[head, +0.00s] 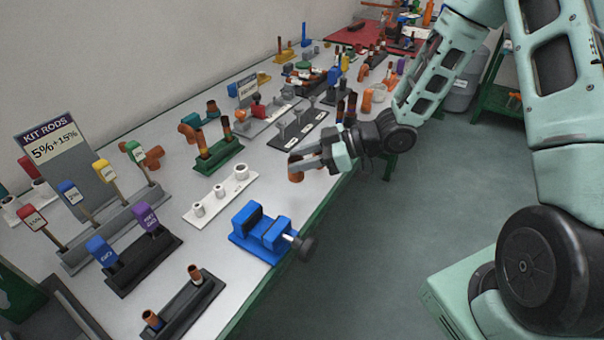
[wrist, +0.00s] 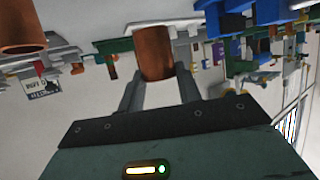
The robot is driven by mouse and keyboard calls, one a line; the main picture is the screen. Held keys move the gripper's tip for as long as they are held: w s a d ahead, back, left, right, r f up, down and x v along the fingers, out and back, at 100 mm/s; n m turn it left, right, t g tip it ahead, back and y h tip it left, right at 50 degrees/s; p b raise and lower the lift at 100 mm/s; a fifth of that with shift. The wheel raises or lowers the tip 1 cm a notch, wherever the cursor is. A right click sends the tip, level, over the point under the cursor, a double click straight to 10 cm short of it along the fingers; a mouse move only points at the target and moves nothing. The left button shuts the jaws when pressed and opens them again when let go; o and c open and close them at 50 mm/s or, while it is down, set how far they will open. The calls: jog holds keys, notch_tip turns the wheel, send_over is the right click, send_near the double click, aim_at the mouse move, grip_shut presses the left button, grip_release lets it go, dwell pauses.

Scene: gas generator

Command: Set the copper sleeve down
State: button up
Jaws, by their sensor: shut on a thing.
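The copper sleeve (head: 295,169) is a short, wide copper tube. My gripper (head: 304,162) is shut on it, with the fingers reaching in from the right. In the head view the sleeve shows at the front edge of the table, behind and to the right of the blue vise (head: 262,233). In the wrist view the sleeve (wrist: 153,52) sits between the two finger ends of my gripper (wrist: 158,82). I cannot tell whether its lower end touches the table (head: 228,270).
A white stand (head: 219,197) with white posts and a green rack (head: 216,157) with copper tubes are to the left. A black rack (head: 298,130) with grey posts is behind. In the wrist view another copper tube (wrist: 20,28) is at upper left. The floor (head: 370,250) is clear.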

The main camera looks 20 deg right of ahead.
jog(key=shift+f, duration=2.15)
jog(key=shift+f+b, duration=0.2)
jog(key=shift+b, duration=0.1)
jog(key=o, duration=1)
